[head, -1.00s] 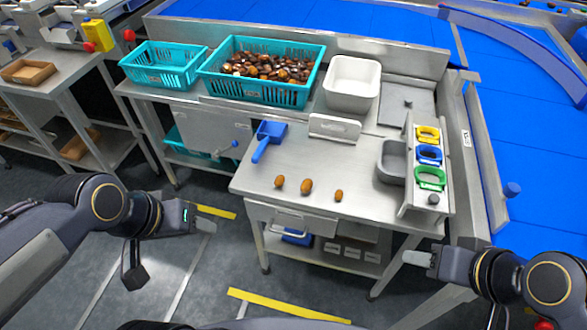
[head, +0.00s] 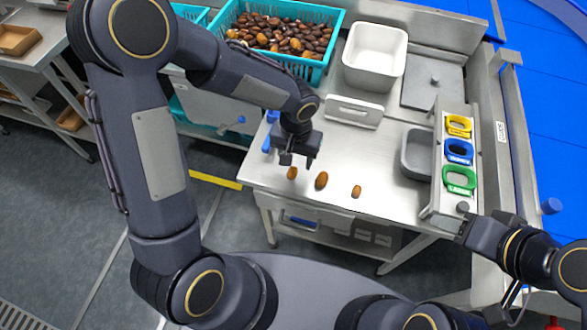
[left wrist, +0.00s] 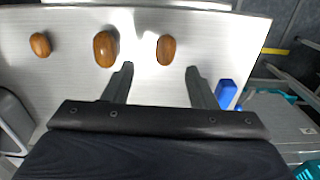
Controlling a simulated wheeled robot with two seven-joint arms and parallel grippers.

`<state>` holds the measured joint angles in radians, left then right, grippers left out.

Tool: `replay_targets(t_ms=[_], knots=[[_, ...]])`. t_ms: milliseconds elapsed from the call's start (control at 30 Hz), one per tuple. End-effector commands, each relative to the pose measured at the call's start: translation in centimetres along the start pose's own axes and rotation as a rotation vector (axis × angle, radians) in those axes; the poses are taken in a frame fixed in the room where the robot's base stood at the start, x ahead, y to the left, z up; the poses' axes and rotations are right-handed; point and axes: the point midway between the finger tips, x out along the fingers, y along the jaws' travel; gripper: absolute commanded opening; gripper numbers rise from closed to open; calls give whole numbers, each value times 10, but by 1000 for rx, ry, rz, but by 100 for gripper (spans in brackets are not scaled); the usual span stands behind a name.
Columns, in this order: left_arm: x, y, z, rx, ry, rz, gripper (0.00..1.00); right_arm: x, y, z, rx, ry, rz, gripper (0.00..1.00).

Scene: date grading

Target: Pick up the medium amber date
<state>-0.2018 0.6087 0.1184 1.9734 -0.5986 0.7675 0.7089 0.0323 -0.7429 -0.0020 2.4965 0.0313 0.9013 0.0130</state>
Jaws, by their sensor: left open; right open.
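Three amber dates lie in a row near the table's front edge. The medium date (head: 291,173) is at the left in the head view, the large date (head: 321,180) is in the middle and the small date (head: 356,191) is at the right. In the left wrist view the medium date (left wrist: 166,50) is at the right, just beyond and between the open fingertips. My left gripper (head: 297,160) is open and empty, pointing down above and just behind the medium date. My right gripper (head: 466,228) is open near the table's front right corner, away from the dates.
A blue scoop (left wrist: 227,92) lies beside my left gripper, mostly hidden in the head view. A grey tray (head: 408,167) and a rack with yellow, blue and green tools (head: 436,190) stand at the right. A white bin (head: 348,72) and a teal crate of dates (head: 309,70) are behind.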

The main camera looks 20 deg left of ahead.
Motion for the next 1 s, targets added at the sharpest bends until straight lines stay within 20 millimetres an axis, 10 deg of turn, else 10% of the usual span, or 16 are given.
replay_targets(t_ms=[600, 1000], knots=[[50, -6, 4, -2, 0, 1, 52, -4, -2, -2, 0, 0, 0, 47], [50, -6, 4, -1, 0, 1, 17, -4, -2, -2, 0, 0, 0, 47]])
